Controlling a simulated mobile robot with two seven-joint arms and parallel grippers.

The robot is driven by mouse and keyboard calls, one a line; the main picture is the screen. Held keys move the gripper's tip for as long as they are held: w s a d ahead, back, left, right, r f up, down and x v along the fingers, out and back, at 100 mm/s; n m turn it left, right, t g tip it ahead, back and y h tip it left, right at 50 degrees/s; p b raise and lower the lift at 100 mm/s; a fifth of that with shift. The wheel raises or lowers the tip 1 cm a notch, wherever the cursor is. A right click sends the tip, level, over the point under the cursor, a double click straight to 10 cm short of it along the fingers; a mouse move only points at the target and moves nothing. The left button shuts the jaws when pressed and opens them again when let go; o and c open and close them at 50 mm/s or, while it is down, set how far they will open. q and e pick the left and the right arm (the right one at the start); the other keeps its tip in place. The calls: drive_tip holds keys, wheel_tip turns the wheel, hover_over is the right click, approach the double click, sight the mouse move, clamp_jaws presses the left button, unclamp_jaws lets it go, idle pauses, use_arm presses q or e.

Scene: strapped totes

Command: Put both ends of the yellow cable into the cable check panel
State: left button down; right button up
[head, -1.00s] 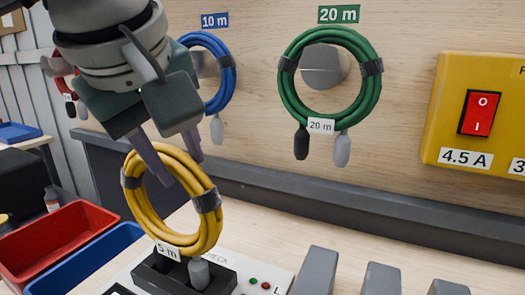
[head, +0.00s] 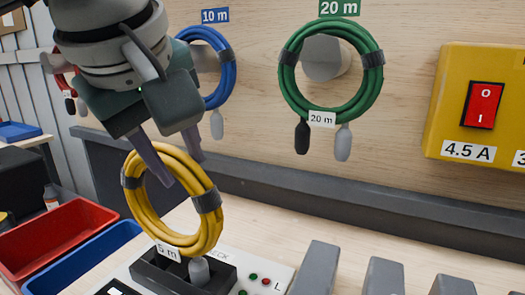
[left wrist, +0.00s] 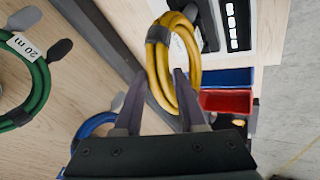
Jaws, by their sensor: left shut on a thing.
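The yellow cable (head: 145,210) is a coil with black straps and a "5 m" tag. My left gripper (head: 183,171) is shut on its upper part, and the coil hangs upright. In the left wrist view the coil (left wrist: 186,45) shows between the fingers (left wrist: 162,74). The cable's grey plug (head: 199,269) points down at the black socket block of the check panel (head: 272,262). I cannot tell how deep it sits. The other end is not distinguishable behind the tag and coil. My right gripper is not in view.
A green cable (head: 292,88) and a blue cable (head: 228,85) hang on the wall. A yellow switch box (head: 450,105) is at right. A red bin (head: 55,240) and a blue bin (head: 95,262) stand left of the panel. Several grey upright blocks (head: 316,268) stand right.

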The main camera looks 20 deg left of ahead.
use_arm(q)
drive_tip(key=shift+f+b, duration=0.2)
drive_tip(key=shift+b, duration=0.1)
drive_tip(key=shift+c, duration=2)
unclamp_jaws()
drive_tip(key=p+v, duration=0.5)
drive_tip(key=v, duration=0.5)
